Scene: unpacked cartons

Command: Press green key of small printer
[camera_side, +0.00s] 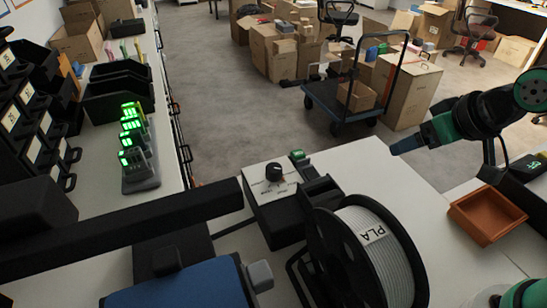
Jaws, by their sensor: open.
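A green key (298,155) stands up at the far end of a small dark device, which looks like the small printer (318,187), on the white table. The device is beside a white-topped box with a black knob, and its near part is hidden behind a filament spool. My gripper (394,149) comes in from the right on a black and teal arm. It points left, above and to the right of the green key in the picture, with a clear gap between them. It is open and touches nothing; its fingertips are small and hard to separate here.
The white-topped box (268,185) with its knob (274,172) is left of the device. The PLA spool (385,255) stands in front. An orange tray (487,214) lies at right. A charger with green displays (140,172) is on the left bench. Bare table lies below my gripper.

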